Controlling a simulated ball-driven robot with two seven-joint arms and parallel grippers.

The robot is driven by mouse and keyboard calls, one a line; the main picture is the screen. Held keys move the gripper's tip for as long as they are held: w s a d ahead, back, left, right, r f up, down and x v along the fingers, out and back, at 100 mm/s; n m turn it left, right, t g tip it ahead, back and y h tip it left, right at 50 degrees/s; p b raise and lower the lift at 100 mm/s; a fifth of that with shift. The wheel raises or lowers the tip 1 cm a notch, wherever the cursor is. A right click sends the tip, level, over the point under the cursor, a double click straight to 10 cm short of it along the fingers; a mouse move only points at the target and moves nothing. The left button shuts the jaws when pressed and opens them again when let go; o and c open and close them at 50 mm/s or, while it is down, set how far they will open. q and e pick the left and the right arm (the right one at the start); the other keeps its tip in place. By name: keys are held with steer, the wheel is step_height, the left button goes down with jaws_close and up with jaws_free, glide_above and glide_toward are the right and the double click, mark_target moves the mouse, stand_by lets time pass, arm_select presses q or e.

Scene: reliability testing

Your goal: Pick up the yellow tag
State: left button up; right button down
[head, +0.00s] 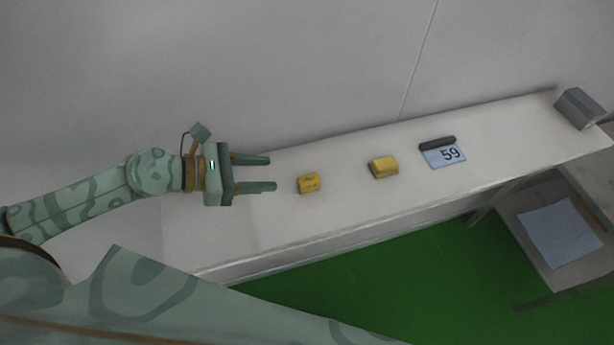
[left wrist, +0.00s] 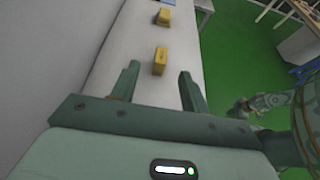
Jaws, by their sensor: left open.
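Two yellow blocks stand on the white shelf. The nearer yellow block (head: 309,183) lies just beyond my left fingertips, and the farther yellow block (head: 383,167) is to its right. In the left wrist view the nearer block (left wrist: 160,61) is ahead of and between the open fingers, with the farther one (left wrist: 164,17) behind it. I cannot tell which of them is the yellow tag. My left gripper (head: 273,173) is open and empty, its fingers pointing right along the shelf; its fingers also show in the left wrist view (left wrist: 158,77).
The long white shelf (head: 250,235) runs along a grey wall. A blue card marked 59 (head: 443,154) with a dark bar (head: 437,143) lies farther right. A grey block (head: 580,108) stands at the far end. Below are a green floor (head: 400,270) and a low table with a pale sheet (head: 560,235).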

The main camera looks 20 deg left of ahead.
mark_target(309, 179)
arm_select(q)
steer(key=p+x, duration=0.1)
steer(key=x, duration=0.7)
steer(key=shift+w+a+r, duration=0.1)
steer(key=shift+w, duration=0.05)
steer(key=x, duration=0.4)
steer(key=s+f+x, duration=0.1)
steer(key=x, duration=0.1)
steer(key=shift+w+f, duration=0.15)
jaws_close()
